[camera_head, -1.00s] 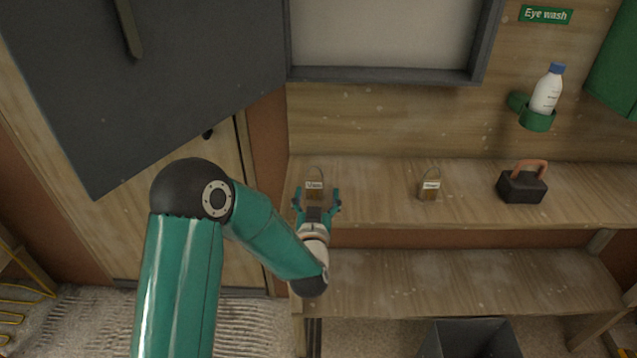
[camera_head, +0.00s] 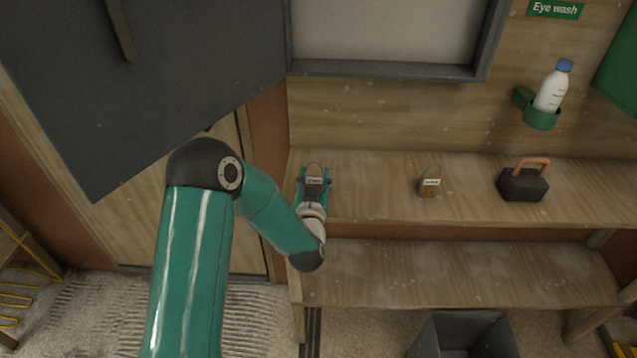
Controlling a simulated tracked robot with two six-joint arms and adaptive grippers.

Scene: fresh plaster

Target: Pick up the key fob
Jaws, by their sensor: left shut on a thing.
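A small brown key fob with a pale label and a thin loop (camera_head: 314,169) is at the left end of the upper wooden shelf. My left gripper (camera_head: 314,178) is shut on it, with a teal finger at each side. The gripper hides its lower part, and I cannot tell whether it still touches the shelf. A second, similar labelled fob with a loop (camera_head: 430,186) stands on the same shelf to the right, apart from the gripper. The label words are too small to read. My right gripper is out of view.
A black block with an orange-brown handle (camera_head: 523,182) stands further right on the upper shelf (camera_head: 375,205). A white bottle (camera_head: 552,92) sits in a green wall holder. A lower shelf (camera_head: 450,275) is bare, with a grey bin (camera_head: 463,335) below.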

